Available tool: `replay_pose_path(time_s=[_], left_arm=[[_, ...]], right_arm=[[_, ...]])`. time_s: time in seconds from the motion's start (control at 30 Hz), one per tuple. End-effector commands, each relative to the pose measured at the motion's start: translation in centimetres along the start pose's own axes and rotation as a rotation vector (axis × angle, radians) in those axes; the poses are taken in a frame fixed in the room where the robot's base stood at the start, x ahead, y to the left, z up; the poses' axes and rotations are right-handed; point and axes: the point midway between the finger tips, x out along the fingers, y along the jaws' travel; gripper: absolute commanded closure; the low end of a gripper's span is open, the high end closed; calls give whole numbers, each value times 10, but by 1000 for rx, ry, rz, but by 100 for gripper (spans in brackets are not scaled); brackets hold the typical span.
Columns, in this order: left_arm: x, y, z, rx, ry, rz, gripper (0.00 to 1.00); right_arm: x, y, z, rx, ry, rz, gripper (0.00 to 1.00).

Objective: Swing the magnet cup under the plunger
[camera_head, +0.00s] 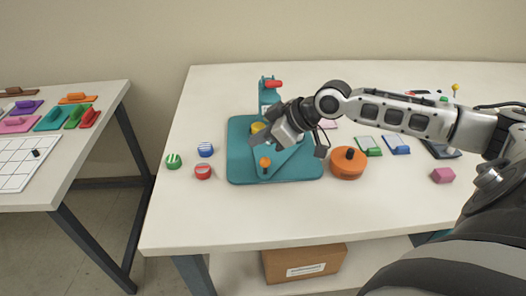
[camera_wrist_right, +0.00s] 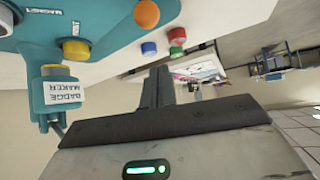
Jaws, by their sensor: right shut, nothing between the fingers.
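The teal badge maker (camera_head: 240,170) stands on the white table, with an upright post and a red handle (camera_head: 273,84) at its back. My right gripper (camera_head: 256,140) is above the plate, between cup and knob, shut and empty. Its fingers (camera_wrist_right: 155,86) are together. The plunger is not clearly seen. My left gripper is out of view.
A pink block (camera_head: 443,175) is farther right. The table front is clear.

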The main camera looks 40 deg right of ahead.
Motion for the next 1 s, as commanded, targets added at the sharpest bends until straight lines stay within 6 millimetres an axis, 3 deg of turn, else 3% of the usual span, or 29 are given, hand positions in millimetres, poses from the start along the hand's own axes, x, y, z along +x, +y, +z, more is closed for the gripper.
replay_pose_path(time_s=[0.23,0.6,1.0], left_arm=[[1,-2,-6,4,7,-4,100],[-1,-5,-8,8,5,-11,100],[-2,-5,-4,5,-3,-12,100]], right_arm=[[36,-1,-2,1,2,-3,100],[21,-1,35,-2,-4,-1,100],[20,-1,37,-2,0,-1,100]])
